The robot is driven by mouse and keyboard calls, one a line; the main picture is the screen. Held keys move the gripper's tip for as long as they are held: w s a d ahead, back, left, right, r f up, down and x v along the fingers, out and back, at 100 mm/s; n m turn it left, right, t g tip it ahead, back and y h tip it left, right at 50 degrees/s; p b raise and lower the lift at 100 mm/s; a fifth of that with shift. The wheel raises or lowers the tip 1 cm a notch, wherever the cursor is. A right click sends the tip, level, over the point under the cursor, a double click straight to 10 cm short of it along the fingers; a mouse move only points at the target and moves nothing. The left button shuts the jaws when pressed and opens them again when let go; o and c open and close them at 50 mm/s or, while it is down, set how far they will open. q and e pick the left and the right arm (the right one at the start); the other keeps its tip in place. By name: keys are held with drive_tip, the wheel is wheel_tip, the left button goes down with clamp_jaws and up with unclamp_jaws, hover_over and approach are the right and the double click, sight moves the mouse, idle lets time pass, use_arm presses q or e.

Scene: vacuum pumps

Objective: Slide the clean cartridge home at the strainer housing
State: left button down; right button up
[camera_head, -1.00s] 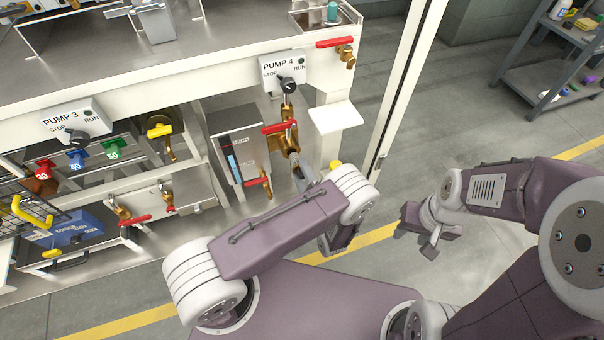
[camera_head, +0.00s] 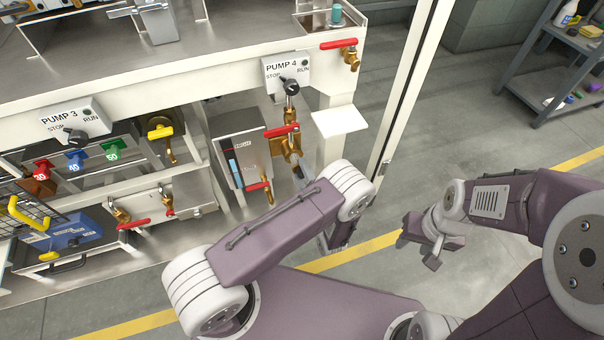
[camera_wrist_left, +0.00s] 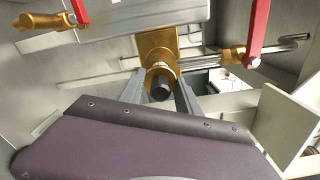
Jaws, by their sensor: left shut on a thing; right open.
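The brass strainer housing (camera_head: 291,148) sits below the PUMP 4 panel; its open round mouth (camera_wrist_left: 158,70) shows in the left wrist view. The cartridge (camera_wrist_left: 160,89), seen as a dark round end, lies at that mouth, in line with it. How deep it sits is hidden. My left gripper (camera_wrist_left: 159,92) is shut on the cartridge, one grey finger on each side. In the head view my left gripper (camera_head: 303,173) is mostly hidden behind my wrist. My right gripper (camera_head: 434,243) is open and empty, over the floor at the right.
A red-handled valve (camera_head: 283,131) is close above the housing, and a grey box with a gauge (camera_head: 240,150) stands to its left. A white shelf plate (camera_head: 340,121) juts out at the right, beside a white post (camera_head: 408,95).

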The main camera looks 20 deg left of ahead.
use_arm(q)
drive_tip(key=shift+x, duration=1.35)
drive_tip(key=c, duration=0.8)
unclamp_jaws()
drive_tip(key=shift+o, duration=0.2)
drive_tip(key=p+v, duration=0.4)
drive_tip(key=v, duration=0.5)
drive_tip(key=shift+p, duration=0.35)
